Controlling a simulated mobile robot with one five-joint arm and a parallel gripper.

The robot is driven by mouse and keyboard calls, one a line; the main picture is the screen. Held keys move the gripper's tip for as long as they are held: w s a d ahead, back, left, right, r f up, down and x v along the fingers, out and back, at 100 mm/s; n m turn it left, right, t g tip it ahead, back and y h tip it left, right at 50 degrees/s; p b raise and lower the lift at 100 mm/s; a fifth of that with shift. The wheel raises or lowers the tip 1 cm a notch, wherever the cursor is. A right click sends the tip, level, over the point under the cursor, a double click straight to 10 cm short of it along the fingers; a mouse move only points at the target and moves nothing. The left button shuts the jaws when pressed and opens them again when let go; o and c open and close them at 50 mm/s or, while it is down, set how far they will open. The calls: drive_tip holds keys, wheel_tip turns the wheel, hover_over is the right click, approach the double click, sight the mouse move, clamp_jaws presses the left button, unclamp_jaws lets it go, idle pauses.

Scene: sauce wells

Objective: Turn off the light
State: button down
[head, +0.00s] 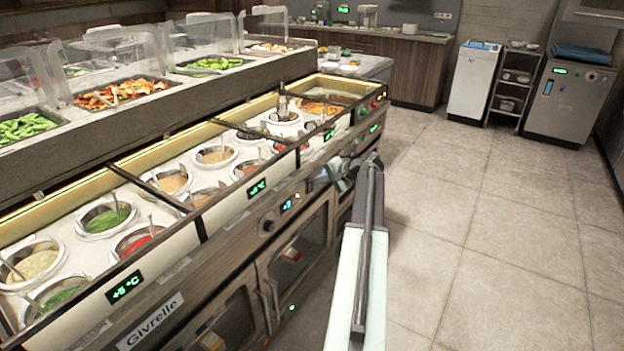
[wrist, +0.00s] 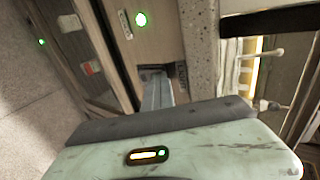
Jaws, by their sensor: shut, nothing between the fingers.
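The serving counter's wells are lit by a warm yellow glow along their inner edge (head: 150,152), also seen in the wrist view (wrist: 257,62). I cannot tell which control works the light. My gripper (head: 318,184) is shut and empty close to the counter front. Its fingers (wrist: 157,82) point at the panel in the wrist view; contact is unclear.
Sauce pots (head: 105,217) with ladles fill the counter's wells, with food trays (head: 118,92) on the raised shelf behind. Glass-fronted doors (head: 300,248) line the counter below. The tiled floor (head: 490,215) to the right is clear. A cart (head: 513,80) and appliances stand farther back.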

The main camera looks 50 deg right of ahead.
drive_tip(key=shift+w+a+r+p, duration=0.15)
drive_tip(key=shift+r+p, duration=0.25)
drive_tip(key=shift+p, duration=0.05)
drive_tip(key=shift+w+a+r+p, duration=0.1)
drive_tip(key=shift+a+r+p, duration=0.05)
drive_tip(key=shift+r+p, duration=0.25)
drive_tip(key=shift+f, duration=0.1)
drive_tip(key=shift+d, duration=0.1)
drive_tip(key=shift+s, duration=0.2)
drive_tip(key=f+p+v, duration=0.1)
drive_tip(key=p+v, duration=0.5)
drive_tip(key=v, duration=0.7)
drive_tip(key=shift+s+p, duration=0.3)
drive_tip(key=shift+s, duration=0.2)
